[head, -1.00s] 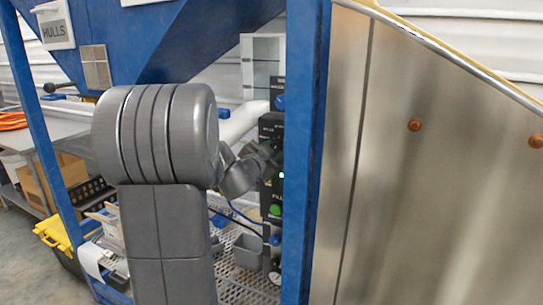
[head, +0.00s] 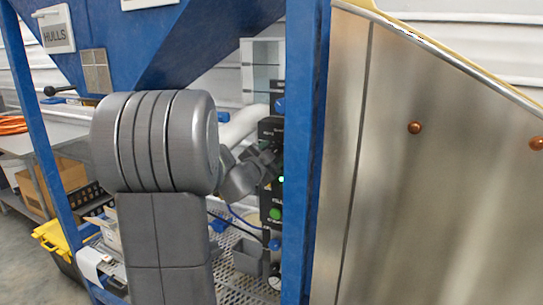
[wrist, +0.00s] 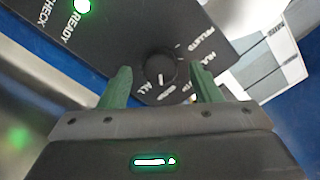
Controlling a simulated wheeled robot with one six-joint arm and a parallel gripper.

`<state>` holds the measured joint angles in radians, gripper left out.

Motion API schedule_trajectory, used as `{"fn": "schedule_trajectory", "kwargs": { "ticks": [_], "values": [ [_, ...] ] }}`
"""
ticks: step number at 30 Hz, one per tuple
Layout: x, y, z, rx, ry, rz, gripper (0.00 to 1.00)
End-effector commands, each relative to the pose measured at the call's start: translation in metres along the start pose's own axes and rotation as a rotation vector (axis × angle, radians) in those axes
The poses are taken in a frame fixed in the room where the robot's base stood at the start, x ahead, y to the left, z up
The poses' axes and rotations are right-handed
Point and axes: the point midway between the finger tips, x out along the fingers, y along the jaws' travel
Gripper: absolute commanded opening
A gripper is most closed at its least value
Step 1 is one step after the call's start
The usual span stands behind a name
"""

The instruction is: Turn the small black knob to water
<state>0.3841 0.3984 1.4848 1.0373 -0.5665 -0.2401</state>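The small black knob (wrist: 160,70) is round and sits on a black panel (wrist: 110,45), seen in the wrist view. A short white mark shows on its lower part. Printed labels ring its right and lower sides; "PELLETS" and "ALL" can be made out, and I cannot make out a water label. My gripper (wrist: 160,74) is open, with one green finger on each side of the knob and a gap to it on both sides. In the head view my arm hides the knob; my gripper (head: 268,158) is at the black control column.
A green READY light (wrist: 82,6) glows on the panel. A blue post (head: 304,150) stands close to the right of the column, with a steel sheet (head: 430,180) beyond it. A grey bin (head: 248,254) sits on mesh below. A blue hopper (head: 190,45) overhangs the arm.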

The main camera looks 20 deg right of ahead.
Motion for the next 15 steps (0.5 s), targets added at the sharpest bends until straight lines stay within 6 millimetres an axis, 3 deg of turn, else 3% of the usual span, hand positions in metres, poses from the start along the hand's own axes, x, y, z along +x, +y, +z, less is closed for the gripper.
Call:
{"fn": "schedule_trajectory", "kwargs": {
  "ticks": [8,15],
  "values": [
    [-0.009,0.000,0.001,0.000,-0.001,-0.001,0.57],
    [-0.052,-0.001,0.001,0.001,-0.002,-0.003,0.57]
  ]
}}
